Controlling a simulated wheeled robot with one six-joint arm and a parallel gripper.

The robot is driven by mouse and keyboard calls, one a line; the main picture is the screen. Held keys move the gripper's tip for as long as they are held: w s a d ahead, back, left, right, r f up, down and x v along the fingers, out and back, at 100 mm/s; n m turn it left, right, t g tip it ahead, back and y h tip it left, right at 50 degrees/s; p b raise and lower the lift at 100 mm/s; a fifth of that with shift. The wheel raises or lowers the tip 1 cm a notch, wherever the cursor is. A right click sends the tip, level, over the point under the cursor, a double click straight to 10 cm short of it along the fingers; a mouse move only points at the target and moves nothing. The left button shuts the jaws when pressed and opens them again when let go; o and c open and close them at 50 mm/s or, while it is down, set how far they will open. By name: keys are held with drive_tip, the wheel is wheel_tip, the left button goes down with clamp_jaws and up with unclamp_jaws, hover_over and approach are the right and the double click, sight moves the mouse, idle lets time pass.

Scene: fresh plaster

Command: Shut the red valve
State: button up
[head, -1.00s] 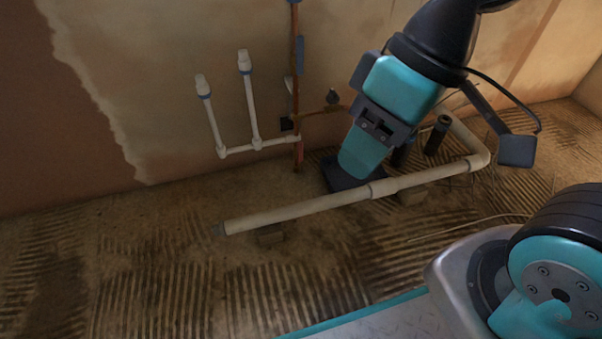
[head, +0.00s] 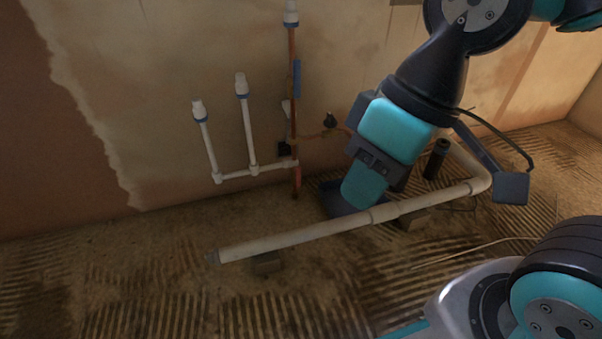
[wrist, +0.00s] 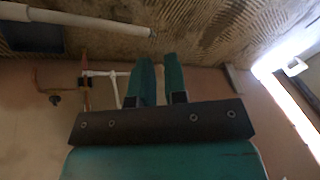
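A small red part (head: 297,174), seemingly the red valve's handle, lies along the low end of a vertical copper pipe (head: 292,110) at the wall. It is narrow and its exact angle is hard to tell. A blue handle (head: 297,76) sits higher on the same pipe. My gripper (head: 363,190) points down to the right of the copper pipe, apart from it. In the wrist view my gripper's two teal fingers (wrist: 161,75) stand apart with a narrow gap and nothing visibly held. The copper pipe (wrist: 86,92) shows left of the fingers there.
White capped pipes (head: 248,130) rise left of the copper pipe. A long beige pipe (head: 290,240) lies on blocks across the floor in front. A dark blue box (head: 335,198) sits behind it, partly hidden by my gripper. A dark cylinder (head: 435,160) stands right. Floor at left is clear.

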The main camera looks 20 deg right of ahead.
wheel_tip(320, 180, up, 19)
drive_tip(key=p, duration=1.8)
drive_tip(key=shift+f, duration=0.1)
clamp_jaws()
drive_tip(key=shift+f, duration=0.25)
drive_tip(key=shift+s, duration=0.1)
